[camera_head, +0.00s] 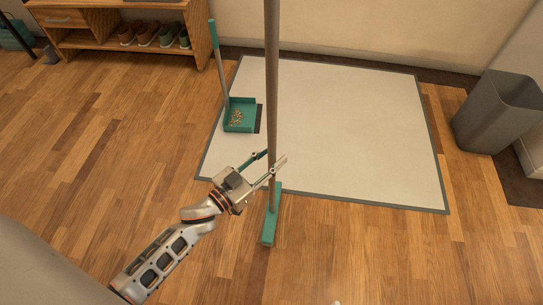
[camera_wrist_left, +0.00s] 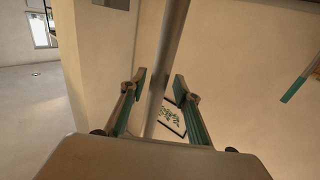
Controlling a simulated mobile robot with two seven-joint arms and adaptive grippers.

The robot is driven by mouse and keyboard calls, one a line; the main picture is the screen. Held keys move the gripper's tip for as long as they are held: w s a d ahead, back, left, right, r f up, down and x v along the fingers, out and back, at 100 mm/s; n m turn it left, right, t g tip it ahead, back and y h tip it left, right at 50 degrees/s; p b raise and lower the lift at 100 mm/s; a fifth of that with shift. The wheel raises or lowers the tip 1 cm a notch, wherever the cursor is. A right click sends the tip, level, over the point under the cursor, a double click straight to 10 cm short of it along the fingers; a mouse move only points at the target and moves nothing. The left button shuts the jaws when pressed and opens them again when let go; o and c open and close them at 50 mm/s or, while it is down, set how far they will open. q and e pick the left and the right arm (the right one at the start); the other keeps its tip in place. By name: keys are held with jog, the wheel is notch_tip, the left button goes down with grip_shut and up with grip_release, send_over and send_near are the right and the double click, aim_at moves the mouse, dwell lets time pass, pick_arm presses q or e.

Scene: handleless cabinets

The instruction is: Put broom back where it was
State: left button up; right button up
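The broom has a long brown-grey handle (camera_head: 272,80) and a teal head (camera_head: 270,228) that is down at the floor by the mat's front edge. It stands nearly upright, and its top runs out of the head view. My left gripper (camera_head: 268,163) is low on the handle, just above the head. In the left wrist view the handle (camera_wrist_left: 168,60) passes between the spread fingers (camera_wrist_left: 158,84), with a gap on each side. The left gripper is open. My right gripper is not in view.
A teal dustpan (camera_head: 240,124) with crumbs in it stands on the white mat (camera_head: 345,125). A grey bin (camera_head: 497,112) is at the right. A wooden shoe bench (camera_head: 200,30) is at the back left. The wooden floor at left is clear.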

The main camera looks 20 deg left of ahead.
pick_arm(q)
jog(key=shift+w+r, duration=0.1)
jog(key=shift+r, duration=0.65)
jog(key=p+v, duration=0.2)
jog(key=v, duration=1)
jog(key=shift+f, duration=0.25)
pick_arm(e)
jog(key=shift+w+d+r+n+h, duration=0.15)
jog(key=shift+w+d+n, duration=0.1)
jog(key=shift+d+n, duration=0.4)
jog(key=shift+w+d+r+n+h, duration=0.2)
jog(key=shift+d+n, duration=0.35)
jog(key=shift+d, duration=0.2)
